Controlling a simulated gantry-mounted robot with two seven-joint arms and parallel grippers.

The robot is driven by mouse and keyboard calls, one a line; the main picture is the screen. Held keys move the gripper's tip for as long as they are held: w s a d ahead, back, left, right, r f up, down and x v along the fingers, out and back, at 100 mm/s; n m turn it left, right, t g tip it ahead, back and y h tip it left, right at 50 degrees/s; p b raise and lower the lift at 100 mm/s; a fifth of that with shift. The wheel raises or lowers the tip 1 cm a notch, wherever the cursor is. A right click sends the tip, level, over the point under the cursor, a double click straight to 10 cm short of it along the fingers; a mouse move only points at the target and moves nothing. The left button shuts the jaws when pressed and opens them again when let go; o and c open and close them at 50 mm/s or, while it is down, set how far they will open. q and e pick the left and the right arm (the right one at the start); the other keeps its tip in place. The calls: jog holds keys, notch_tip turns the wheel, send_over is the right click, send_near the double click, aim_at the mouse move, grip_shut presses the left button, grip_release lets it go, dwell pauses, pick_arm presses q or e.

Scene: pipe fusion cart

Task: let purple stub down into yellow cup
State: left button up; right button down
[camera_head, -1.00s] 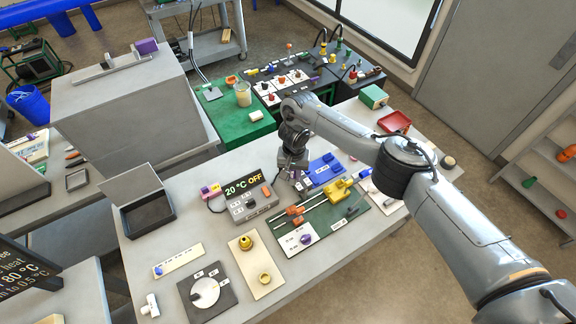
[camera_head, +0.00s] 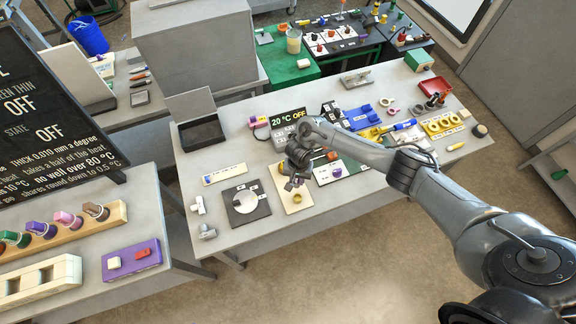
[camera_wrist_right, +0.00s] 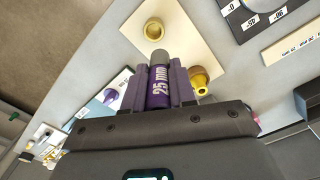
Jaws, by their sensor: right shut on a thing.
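My right gripper (camera_head: 291,183) is over the cream board (camera_head: 306,206) in the head view. In the right wrist view, its two dark fingers (camera_wrist_right: 160,88) are shut on the purple stub (camera_wrist_right: 159,92), marked "25 mm", with a grey end pointing away from the gripper. The yellow cup (camera_wrist_right: 153,30) stands on the cream board beyond the stub's end, its round opening visible. The stub appears apart from it; the remaining height is hard to tell. A second yellow piece (camera_wrist_right: 199,80) is close to the right finger, partly hidden. My left gripper is out of view.
A dark plate with a white disc (camera_head: 245,202) lies left of the board. The "20 °C OFF" heater box (camera_head: 288,118) and black open bin (camera_head: 203,134) stand behind. The front table edge is clear.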

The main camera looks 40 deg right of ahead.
jog(key=shift+s+a+f, duration=0.1)
jog(key=shift+s+f, duration=0.45)
jog(key=shift+s, duration=0.25)
jog(key=shift+a+f+b, duration=0.1)
jog(key=shift+f+b, duration=0.85)
jog(key=shift+f, duration=1.75)
jog(key=shift+f, duration=0.25)
jog(key=shift+p, duration=0.65)
jog(key=shift+f+b, duration=1.05)
jog(key=shift+f, duration=0.75)
jog(key=c, duration=0.8)
grip_release()
jog(key=shift+c, duration=0.2)
